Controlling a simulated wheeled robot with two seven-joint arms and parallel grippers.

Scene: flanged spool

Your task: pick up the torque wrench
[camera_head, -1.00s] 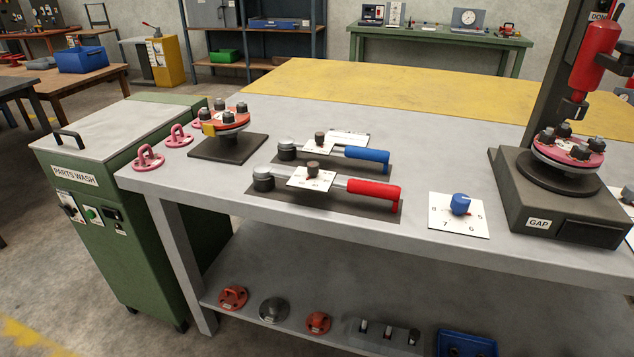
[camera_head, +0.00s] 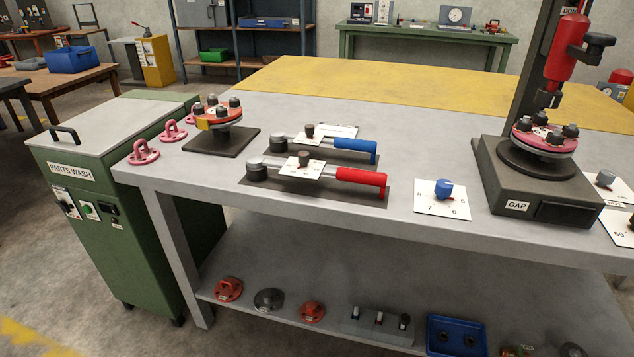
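Two torque wrenches lie side by side on dark mats on the grey bench. The nearer torque wrench has a red handle (camera_head: 361,177), a silver shaft and a dark round head at its left end. The farther torque wrench has a blue handle (camera_head: 356,146) and lies just behind it. Each carries a white dial card with a dark knob, the nearer card (camera_head: 303,166) sitting over the red wrench's shaft. Neither of my grippers shows in the head view.
A flanged spool (camera_head: 217,113) on a dark base stands at the left, beside pink eye-shaped parts (camera_head: 143,152). A dial card with a blue knob (camera_head: 443,190) lies right of the wrenches. The GAP press (camera_head: 536,187) stands at the right. A green PARTS WASH cabinet (camera_head: 112,225) adjoins the bench's left end.

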